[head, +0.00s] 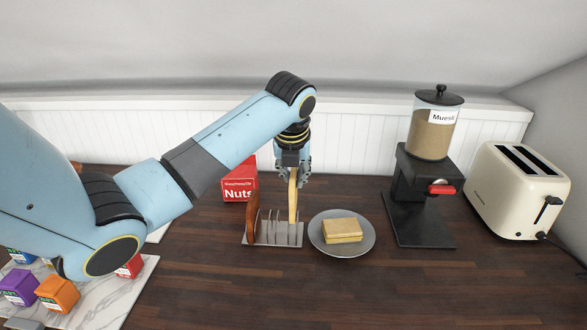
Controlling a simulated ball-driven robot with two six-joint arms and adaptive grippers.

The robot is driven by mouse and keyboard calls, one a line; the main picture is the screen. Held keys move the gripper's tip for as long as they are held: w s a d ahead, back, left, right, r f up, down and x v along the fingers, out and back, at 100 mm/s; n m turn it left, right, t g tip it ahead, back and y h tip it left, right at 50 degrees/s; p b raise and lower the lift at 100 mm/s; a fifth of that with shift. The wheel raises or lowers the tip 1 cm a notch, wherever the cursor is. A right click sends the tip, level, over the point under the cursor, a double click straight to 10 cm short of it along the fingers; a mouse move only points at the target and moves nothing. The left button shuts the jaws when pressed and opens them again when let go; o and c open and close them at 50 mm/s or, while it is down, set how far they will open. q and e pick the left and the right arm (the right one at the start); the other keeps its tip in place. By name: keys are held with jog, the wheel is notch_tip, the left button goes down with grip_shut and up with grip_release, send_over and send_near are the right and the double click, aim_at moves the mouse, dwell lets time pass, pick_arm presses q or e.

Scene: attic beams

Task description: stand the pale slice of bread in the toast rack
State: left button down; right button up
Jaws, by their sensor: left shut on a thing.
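The pale slice of bread (293,200) is upright and seen nearly edge-on in the head view. My left gripper (293,174) points down and is shut on its upper part. The toast rack (262,241), a metal base with thin upright dividers, stands on the dark wooden counter below and left of the gripper. The slice's lower end is at the right part of the rack, among the dividers; I cannot tell whether it touches the base. A browner slice (253,212) stands at the rack's left end. My right gripper is not in view.
A grey plate (316,238) with bread slices (343,230) stands right of the rack. A red Nuts box (238,184) is behind it. A muesli dispenser (431,140) and cream toaster (518,190) stand right. Coloured boxes (57,293) lie on a marble board (118,301) at left. The front counter is clear.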

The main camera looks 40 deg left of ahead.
pick_arm(q)
jog(key=shift+f+b, duration=0.4)
jog(key=shift+f, duration=1.65)
jog(key=shift+f+b, duration=0.45)
jog(key=shift+f, duration=1)
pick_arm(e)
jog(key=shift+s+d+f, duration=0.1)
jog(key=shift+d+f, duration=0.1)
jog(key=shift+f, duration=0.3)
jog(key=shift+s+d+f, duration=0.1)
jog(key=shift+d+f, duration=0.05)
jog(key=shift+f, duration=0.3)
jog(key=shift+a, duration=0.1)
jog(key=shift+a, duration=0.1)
pick_arm(q)
jog(key=c, duration=1.2)
grip_release()
jog(key=shift+c, duration=0.2)
jog(key=v, duration=1.2)
